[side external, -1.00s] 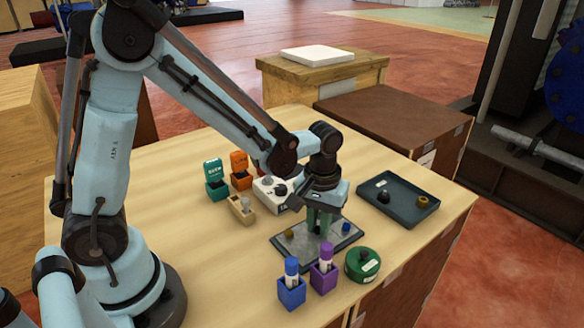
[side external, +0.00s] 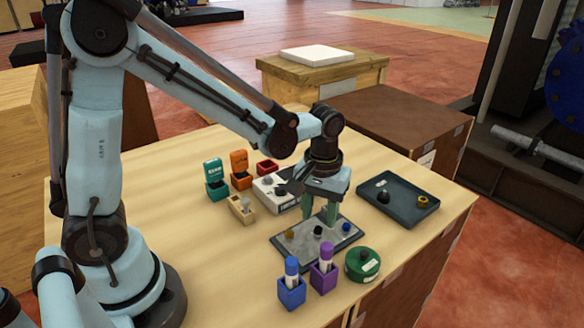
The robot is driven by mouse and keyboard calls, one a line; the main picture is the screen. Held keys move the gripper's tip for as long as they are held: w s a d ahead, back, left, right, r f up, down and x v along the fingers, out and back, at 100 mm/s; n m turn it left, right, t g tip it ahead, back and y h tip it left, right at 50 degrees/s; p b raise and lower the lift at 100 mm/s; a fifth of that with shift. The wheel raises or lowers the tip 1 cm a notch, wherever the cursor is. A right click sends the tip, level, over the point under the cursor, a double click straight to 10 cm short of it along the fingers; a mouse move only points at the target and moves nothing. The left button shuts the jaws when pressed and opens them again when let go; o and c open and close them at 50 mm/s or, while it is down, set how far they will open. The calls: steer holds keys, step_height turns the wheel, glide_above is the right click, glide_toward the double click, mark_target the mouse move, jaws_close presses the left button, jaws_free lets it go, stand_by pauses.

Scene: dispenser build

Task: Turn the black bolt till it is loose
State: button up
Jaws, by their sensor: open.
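A grey plate (side external: 301,250) lies on the table with small bolts on it. A dark bolt (side external: 318,231), which looks like the black one, stands near the plate's middle. A brass-coloured bolt (side external: 289,234) is to its left and a blue one (side external: 346,227) to its right. My gripper (side external: 320,214) points down just above the dark bolt, with its green fingers apart and nothing seen between them. I cannot tell whether the dark bolt is loose in its hole.
A dark tray (side external: 405,215) at the right holds a black piece (side external: 383,197) and a brass ring (side external: 423,202). In front stand a blue holder (side external: 291,293), a purple holder (side external: 322,280) and a green round container (side external: 362,266). Small boxes and a white device (side external: 283,204) are behind-left.

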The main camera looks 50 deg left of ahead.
mark_target(318, 229)
step_height(318, 229, up, 9)
stand_by(0.4)
steer(key=s+a+m+t, duration=0.4)
steer(key=s+m+t, duration=0.1)
steer(key=s+t, duration=0.2)
steer(key=shift+a+m, duration=0.25)
steer(key=shift+m, duration=0.05)
stand_by(0.4)
